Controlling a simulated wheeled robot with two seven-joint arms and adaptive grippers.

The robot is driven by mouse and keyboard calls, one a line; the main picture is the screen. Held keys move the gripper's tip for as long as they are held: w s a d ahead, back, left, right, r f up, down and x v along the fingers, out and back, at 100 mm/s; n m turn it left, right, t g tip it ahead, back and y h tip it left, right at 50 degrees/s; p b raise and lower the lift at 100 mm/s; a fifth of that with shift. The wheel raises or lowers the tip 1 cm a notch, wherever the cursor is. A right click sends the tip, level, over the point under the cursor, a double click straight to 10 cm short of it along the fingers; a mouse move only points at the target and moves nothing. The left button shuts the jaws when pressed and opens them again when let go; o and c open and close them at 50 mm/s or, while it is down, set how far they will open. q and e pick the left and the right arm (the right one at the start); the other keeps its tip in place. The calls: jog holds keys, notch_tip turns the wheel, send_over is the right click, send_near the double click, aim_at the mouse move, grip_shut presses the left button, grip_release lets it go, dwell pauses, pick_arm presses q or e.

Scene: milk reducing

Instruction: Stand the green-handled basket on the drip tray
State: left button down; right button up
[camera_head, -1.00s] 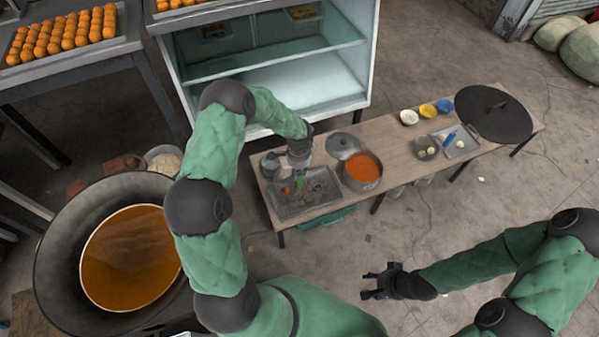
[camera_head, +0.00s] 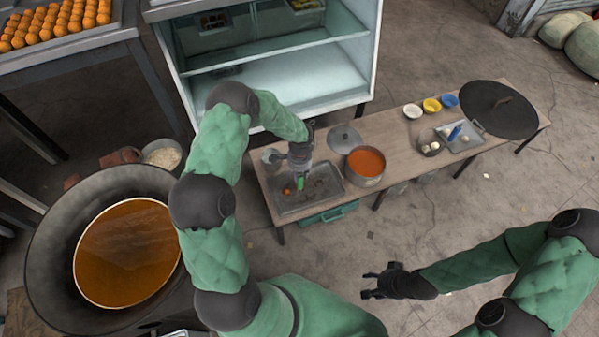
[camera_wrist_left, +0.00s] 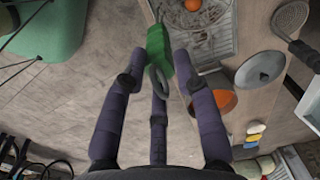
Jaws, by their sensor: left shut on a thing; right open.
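My left gripper (camera_head: 300,170) is over the drip tray (camera_head: 281,207) and shut on the green handle (camera_head: 301,184) of the basket. My right gripper (camera_head: 372,283) is open and empty above the floor, well away from the table.
On the wooden table (camera_head: 396,147), a pot of orange liquid (camera_head: 366,162) and a metal lid (camera_head: 343,138) stand close right of the tray. Bowls, a small tray and a dark round lid (camera_head: 497,110) are farther right. A glass cabinet (camera_head: 275,65) stands behind. A large wok (camera_head: 50,250) is left.

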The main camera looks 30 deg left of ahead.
pick_arm(q)
jog(key=shift+f, duration=0.25)
dwell(0.4)
jog(key=c, duration=0.9)
grip_release()
jog(key=shift+o, duration=0.2)
notch_tip(320, 180, up, 12)
jog(key=shift+d+b, duration=0.15)
jog(key=shift+b, duration=0.15)
jog(key=s+d+f+n+h, duration=0.1)
jog(key=s+d+f+n, duration=0.2)
jog(key=s+d, duration=0.3)
jog(key=s+d+f+n+h+p, duration=0.1)
jog(key=s+d+f+n, duration=0.2)
jog(key=s+d+f, duration=0.3)
jog(key=s+d+f+n+h, duration=0.2)
jog(key=s+d+f+n, duration=0.1)
jog(key=s+d, duration=0.4)
jog(key=s+f, duration=0.1)
jog(key=s, duration=0.2)
jog(key=shift+s+d+f, duration=0.25)
jog(key=shift+s+f, duration=0.05)
